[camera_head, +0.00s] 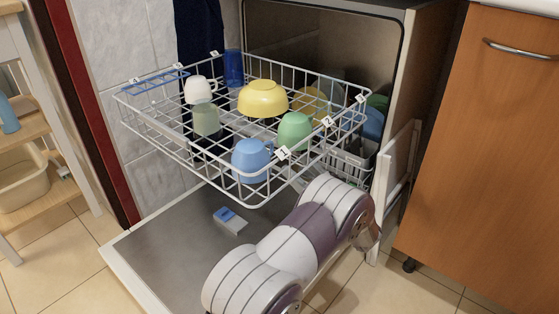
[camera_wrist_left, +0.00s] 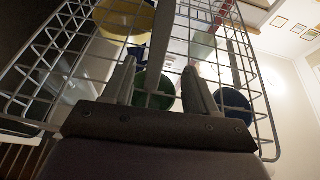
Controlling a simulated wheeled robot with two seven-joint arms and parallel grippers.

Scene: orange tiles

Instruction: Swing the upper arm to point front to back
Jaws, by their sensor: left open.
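The dishwasher's upper rack (camera_head: 181,152) is pulled out over the lowered door. In the left wrist view, seen from below, a grey bar that looks like the upper spray arm (camera_wrist_left: 161,50) runs under the wire rack (camera_wrist_left: 37,62). It extends from the top edge down between my fingers. My left gripper (camera_wrist_left: 160,68) is open beneath the rack, with one finger on each side of the bar. I cannot tell whether either finger touches it. In the head view my arm reaches in from the bottom and the gripper is mostly hidden. My right gripper is not in view.
The upper rack holds a yellow bowl (camera_head: 262,99), a blue cup (camera_head: 251,160), a green cup (camera_head: 294,131), a white cup (camera_head: 199,89) and glasses. The open door (camera_head: 170,240) holds a blue-white box (camera_head: 230,221). A wooden cabinet (camera_head: 487,150) stands close at right.

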